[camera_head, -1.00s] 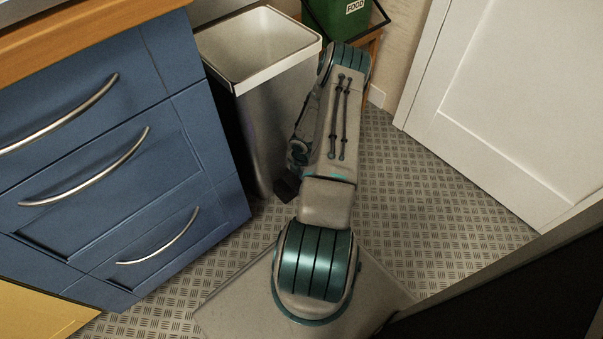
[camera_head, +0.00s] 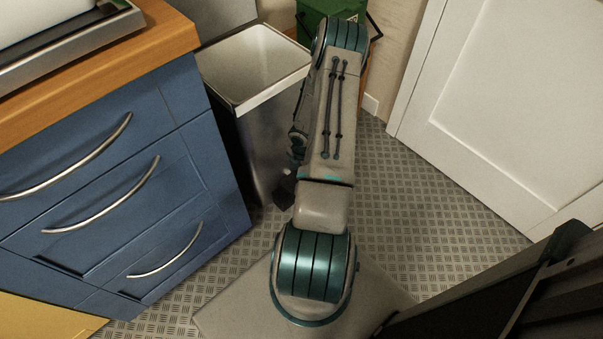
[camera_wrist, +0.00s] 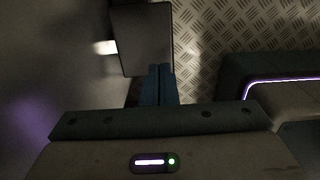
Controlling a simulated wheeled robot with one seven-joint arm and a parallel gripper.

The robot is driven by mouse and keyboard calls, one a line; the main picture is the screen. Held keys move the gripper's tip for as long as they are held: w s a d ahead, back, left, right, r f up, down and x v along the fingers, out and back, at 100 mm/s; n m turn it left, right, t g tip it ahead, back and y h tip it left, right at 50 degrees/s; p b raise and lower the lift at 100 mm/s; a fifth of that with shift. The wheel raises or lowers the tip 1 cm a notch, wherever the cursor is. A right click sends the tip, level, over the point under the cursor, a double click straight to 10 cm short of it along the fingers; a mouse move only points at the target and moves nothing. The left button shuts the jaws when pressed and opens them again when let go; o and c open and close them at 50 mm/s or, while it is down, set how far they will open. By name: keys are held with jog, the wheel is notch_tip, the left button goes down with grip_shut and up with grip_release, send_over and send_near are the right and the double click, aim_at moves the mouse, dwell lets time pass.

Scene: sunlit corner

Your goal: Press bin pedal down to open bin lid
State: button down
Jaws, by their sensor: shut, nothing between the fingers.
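The tall metal bin (camera_head: 266,150) stands beside the blue cabinet. Its top is open, showing the pale inside, and its lid (camera_head: 228,22) stands raised at the back. In the wrist view a dark flat block that looks like the pedal (camera_wrist: 143,38) sticks out by the bin's foot. My gripper (camera_wrist: 160,70) is shut, with its narrow blue fingers together at the near edge of this block. Whether they press on it or only touch it I cannot tell. In the head view my arm hides most of the gripper and the bin's right side.
The blue drawer cabinet (camera_head: 110,190) with bar handles stands close on the left. A green food bin (camera_head: 318,12) is behind my arm. A white door (camera_head: 500,100) is at the right. The patterned floor (camera_head: 420,210) between the arm and door is clear.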

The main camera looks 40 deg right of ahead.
jog(key=shift+s+r, duration=0.1)
jog(key=shift+r, duration=0.85)
dwell(0.6)
